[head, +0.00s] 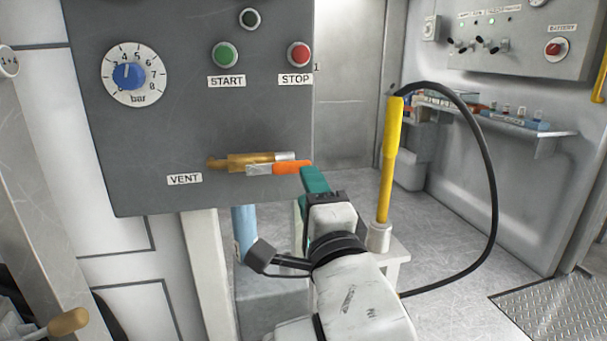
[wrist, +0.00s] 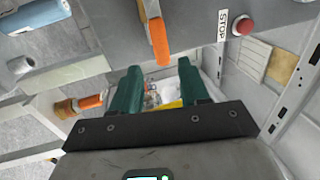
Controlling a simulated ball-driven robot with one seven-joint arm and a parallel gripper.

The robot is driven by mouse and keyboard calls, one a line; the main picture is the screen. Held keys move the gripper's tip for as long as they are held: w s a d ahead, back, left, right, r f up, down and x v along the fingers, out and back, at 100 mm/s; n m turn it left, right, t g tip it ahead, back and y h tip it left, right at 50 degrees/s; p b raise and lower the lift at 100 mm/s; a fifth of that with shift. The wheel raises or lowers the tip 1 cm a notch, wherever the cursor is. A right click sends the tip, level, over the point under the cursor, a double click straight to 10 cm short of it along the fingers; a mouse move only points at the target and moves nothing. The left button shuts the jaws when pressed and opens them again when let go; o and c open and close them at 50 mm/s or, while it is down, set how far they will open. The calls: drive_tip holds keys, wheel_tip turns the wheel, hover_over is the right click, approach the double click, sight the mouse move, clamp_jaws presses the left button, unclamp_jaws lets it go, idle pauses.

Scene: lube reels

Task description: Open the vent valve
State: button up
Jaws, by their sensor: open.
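The vent valve (head: 240,161) is a brass fitting on the grey panel, right of the VENT label (head: 185,179). Its lever has an orange grip (head: 292,168) and lies about level, pointing right along the panel. My gripper (head: 315,178) has green fingers and is at the right end of the grip. In the wrist view the orange grip (wrist: 159,42) comes down toward the gap between the fingertips of my gripper (wrist: 158,72). The fingers are apart, with nothing held between them. Whether a finger touches the grip cannot be told.
The panel also carries a blue dial (head: 130,74), a green START button (head: 225,55) and a red STOP button (head: 299,54). A yellow post (head: 391,150) with a black hose (head: 489,190) stands right of my arm. Floor farther right is open.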

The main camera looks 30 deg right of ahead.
drive_tip(key=v, duration=0.3)
drive_tip(key=shift+s+a, duration=0.1)
drive_tip(key=shift+s, duration=0.15)
drive_tip(key=shift+f, duration=0.15)
drive_tip(key=s+d+f+n+g+y, duration=0.1)
drive_tip(key=s+d+f+n+g, duration=0.2)
drive_tip(key=f, duration=0.6)
drive_tip(key=d+f+n+g+y, duration=0.1)
drive_tip(key=f+n+g, duration=0.25)
drive_tip(key=f, duration=0.45)
drive_tip(key=s+d+f+n+g, duration=0.2)
drive_tip(key=f+n, duration=0.3)
drive_tip(key=f, duration=0.4)
drive_tip(key=s+a+f+n+g+y, duration=0.3)
drive_tip(key=s+f+n+g, duration=0.7)
drive_tip(key=s+f, duration=1.1)
wheel_tip(320, 180, up, 35)
drive_tip(key=y+p, duration=0.1)
drive_tip(key=p, duration=3.2)
drive_tip(key=shift+d, duration=0.4)
